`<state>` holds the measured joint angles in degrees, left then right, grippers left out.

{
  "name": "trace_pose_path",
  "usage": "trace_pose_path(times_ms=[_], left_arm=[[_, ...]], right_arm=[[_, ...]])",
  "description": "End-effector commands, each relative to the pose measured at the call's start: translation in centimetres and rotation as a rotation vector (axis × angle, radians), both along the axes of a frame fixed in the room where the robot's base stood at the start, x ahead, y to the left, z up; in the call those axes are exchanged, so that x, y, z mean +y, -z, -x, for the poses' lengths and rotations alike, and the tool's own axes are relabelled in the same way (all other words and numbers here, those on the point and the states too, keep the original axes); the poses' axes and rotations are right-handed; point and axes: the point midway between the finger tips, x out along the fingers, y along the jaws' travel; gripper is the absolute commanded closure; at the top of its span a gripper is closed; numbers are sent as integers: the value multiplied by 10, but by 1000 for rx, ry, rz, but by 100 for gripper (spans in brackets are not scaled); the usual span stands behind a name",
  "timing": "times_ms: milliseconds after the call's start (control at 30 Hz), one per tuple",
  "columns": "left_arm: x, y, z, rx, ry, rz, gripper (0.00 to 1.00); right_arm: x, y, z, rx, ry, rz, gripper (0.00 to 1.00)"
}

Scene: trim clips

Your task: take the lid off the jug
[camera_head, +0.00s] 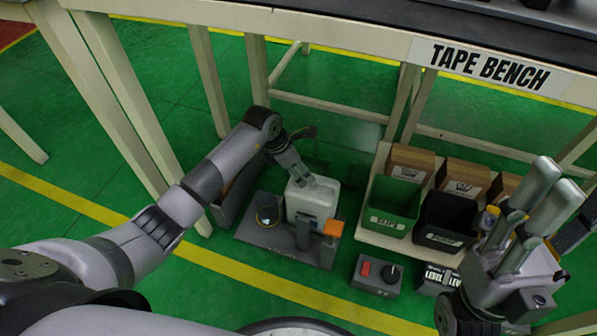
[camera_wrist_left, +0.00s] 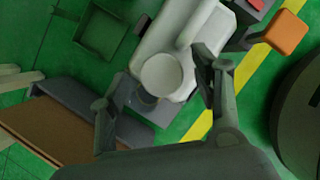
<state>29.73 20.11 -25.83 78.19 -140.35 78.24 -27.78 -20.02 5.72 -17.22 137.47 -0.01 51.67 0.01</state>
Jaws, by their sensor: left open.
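The white jug (camera_head: 312,200) stands upright on a grey base at the middle of the head view. In the left wrist view its pale round lid (camera_wrist_left: 162,76) shows between my fingers, with the jug's white body (camera_wrist_left: 195,35) behind it. My left gripper (camera_head: 303,172) points down at the top of the jug. It is open, with one finger on each side of the lid in the left wrist view (camera_wrist_left: 154,82). I cannot tell whether either finger touches the lid.
An orange block (camera_head: 334,228) stands on a grey post close to the jug. Green bin (camera_head: 395,205) and black bin (camera_head: 446,222) stand to the right, with cardboard boxes (camera_head: 409,167) behind. A control box (camera_head: 377,274) lies in front. The tape bench (camera_head: 350,42) rises behind.

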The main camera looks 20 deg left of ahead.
Motion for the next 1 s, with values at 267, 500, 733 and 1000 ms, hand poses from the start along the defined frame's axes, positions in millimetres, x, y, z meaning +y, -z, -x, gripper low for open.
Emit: trace_pose_path(times_ms=[267,500,733,1000], left_arm=[[0,-1,0,-1,0,1,50],[0,-1,0,-1,0,1,66],[0,-1,0,-1,0,1,76],[3,-6,-1,-1,0,1,76]], right_arm=[[0,-1,0,1,0,0,60],[0,-1,0,1,0,0,60],[0,-1,0,2,0,1,60],[0,-5,0,2,0,1,60]])
